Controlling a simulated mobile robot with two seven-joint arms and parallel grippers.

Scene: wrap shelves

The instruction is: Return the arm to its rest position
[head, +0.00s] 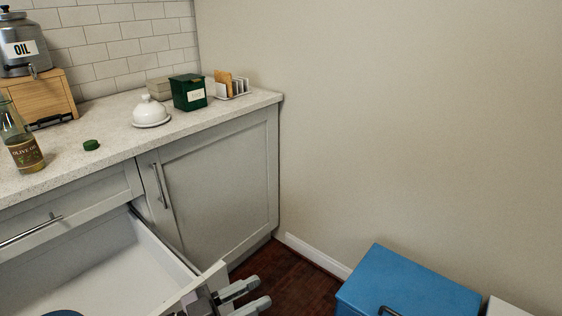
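My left gripper (248,297) shows at the bottom edge, beside the front panel of a pulled-out drawer (193,288). Its two grey fingers are apart, with a narrow gap and nothing seen between them. The fingers point right, over the dark floor. I cannot tell whether the gripper touches the drawer front. Most of my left arm is out of the picture. My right gripper is not in view.
The open drawer juts out below the counter (110,160). A blue box (410,285) stands at the lower right by the wall. An olive oil bottle (24,150), green cap (91,145), white butter dish (150,112) and green tin (189,92) stand on the counter.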

